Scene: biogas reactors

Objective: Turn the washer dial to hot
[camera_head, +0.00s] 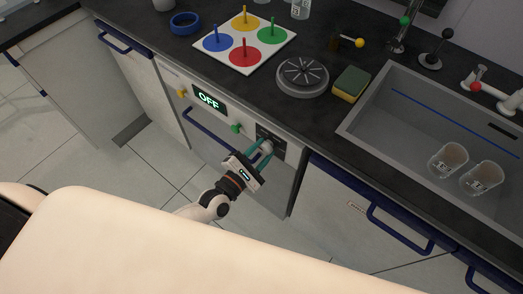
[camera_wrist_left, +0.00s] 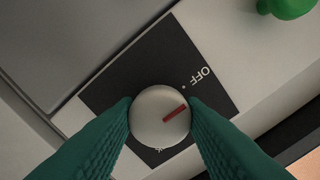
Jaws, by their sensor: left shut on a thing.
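The washer dial (camera_wrist_left: 150,112) is a round silver knob with a red mark, on a dark panel. It also shows in the head view (camera_head: 267,146), partly hidden by my fingers. The red mark points right and slightly up in the left wrist view, a little clockwise of the dot beside the printed OFF label (camera_wrist_left: 192,77). A small symbol is printed below the dial. The green fingers of my left gripper (camera_wrist_left: 160,112) are shut on the dial, one on each side. The same gripper (camera_head: 262,153) reaches the washer front (camera_head: 228,151) in the head view. My right gripper is not in view.
The washer display (camera_head: 208,98) reads OFF, between a yellow knob (camera_head: 182,93) and a green knob (camera_head: 236,128). A dark blue handle (camera_head: 210,130) runs below. The counter above holds a colored peg board (camera_head: 225,54), a sponge (camera_head: 351,84) and a sink (camera_head: 425,119).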

